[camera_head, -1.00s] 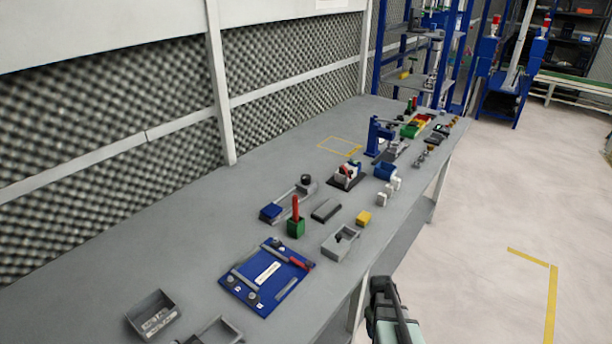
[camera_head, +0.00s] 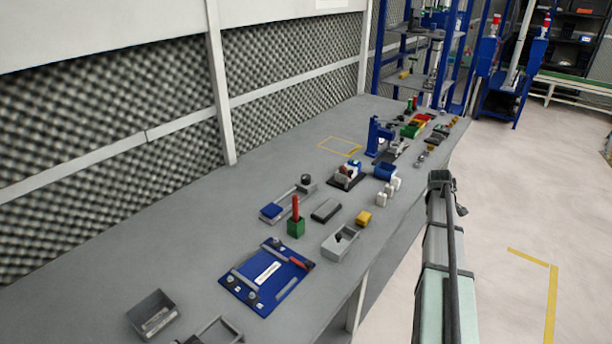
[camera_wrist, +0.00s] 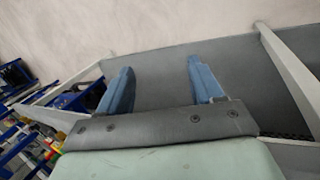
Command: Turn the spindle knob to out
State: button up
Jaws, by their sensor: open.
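My gripper (camera_wrist: 160,64) shows in the wrist view with its two blue fingers spread apart and nothing between them. The fingers point over a plain grey surface. In the head view my arm rises at the lower right, beside the bench's front edge, and I cannot make out the fingers there. A dark round knob (camera_head: 306,179) stands at the far end of a grey slide unit with a blue block (camera_head: 271,211). A grey box (camera_head: 341,240) with a small dark knob sits nearer the front edge. I cannot tell which is the spindle knob, or its setting.
The grey bench (camera_head: 200,240) runs along a foam wall. A blue plate (camera_head: 250,286) with clamps, a green block (camera_head: 296,227) with a red handle, a yellow block (camera_head: 364,218) and a grey bin (camera_head: 152,314) stand on it. The bench's wall side is mostly clear.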

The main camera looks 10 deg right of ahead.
jog(key=w+r+n, duration=0.3)
jog(key=w+r, duration=0.2)
jog(key=r, duration=0.2)
notch_tip(320, 180, up, 16)
jog(key=n+g+y, duration=0.2)
jog(key=n+y, duration=0.2)
jog(key=n, duration=1.6)
send_over(306, 177)
notch_tip(306, 177, down, 14)
jog(key=shift+w+f, duration=0.1)
jog(key=shift+w, duration=0.05)
jog(key=c, duration=1.1)
jog(key=shift+o, duration=0.2)
